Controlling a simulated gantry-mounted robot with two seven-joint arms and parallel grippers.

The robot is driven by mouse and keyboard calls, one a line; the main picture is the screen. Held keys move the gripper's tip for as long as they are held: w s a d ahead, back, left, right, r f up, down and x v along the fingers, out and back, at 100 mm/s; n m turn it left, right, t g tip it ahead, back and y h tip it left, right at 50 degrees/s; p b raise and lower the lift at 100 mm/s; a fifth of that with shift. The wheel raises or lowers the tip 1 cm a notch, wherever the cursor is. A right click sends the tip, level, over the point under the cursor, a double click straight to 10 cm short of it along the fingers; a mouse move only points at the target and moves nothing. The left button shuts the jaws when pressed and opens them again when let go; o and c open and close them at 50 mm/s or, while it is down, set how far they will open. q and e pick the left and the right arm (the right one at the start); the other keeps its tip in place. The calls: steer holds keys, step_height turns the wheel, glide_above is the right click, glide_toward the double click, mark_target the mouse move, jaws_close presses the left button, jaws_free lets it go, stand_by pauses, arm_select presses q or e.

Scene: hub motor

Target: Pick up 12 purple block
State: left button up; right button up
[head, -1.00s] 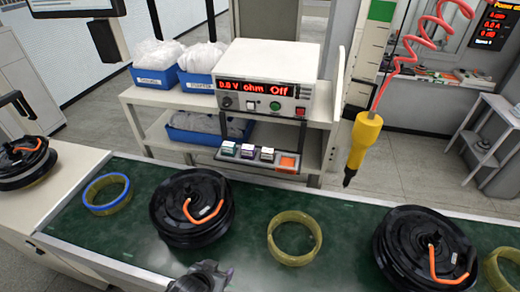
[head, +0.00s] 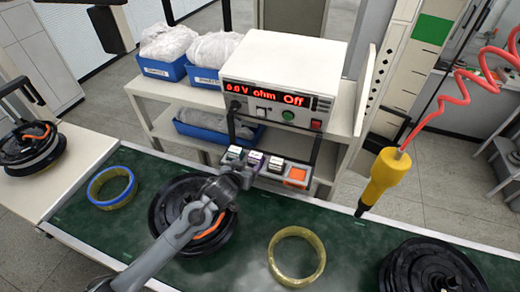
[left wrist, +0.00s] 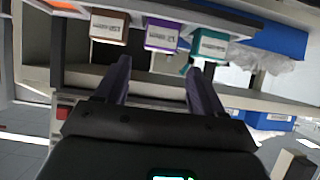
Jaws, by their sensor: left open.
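The purple block (head: 255,157) sits in the small tray (head: 317,174) at the front of the shelf, between a teal block (head: 233,153) and a dark brown block (head: 276,163). The purple block also shows in the left wrist view (left wrist: 162,36), with a white label on its face. My left gripper (head: 243,174) is just in front of the tray. In the left wrist view my open, empty left gripper (left wrist: 158,68) has its fingers spread to either side of the purple block's line, apart from it. My right gripper is not in view.
A power supply (head: 282,72) stands on the shelf above the tray. A yellow tool (head: 384,178) hangs on a red coiled cord at the right. The green conveyor (head: 340,230) below carries black motors, a yellow ring (head: 297,257) and a blue-rimmed ring (head: 112,187).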

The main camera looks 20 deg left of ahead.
mark_target(255, 157)
arm_select(q)
steer(key=x, duration=0.4)
steer(key=shift+s+f, duration=0.15)
steer(key=shift+r+x, duration=0.15)
steer(key=shift+x, duration=1.15)
steer(key=shift+r+x, duration=0.15)
steer(key=shift+x, duration=1.15)
steer(key=shift+b+x, duration=0.3)
steer(key=shift+x, duration=0.5)
steer(key=shift+c, duration=0.4)
steer(key=shift+r, duration=0.1)
steer(key=c, duration=0.7)
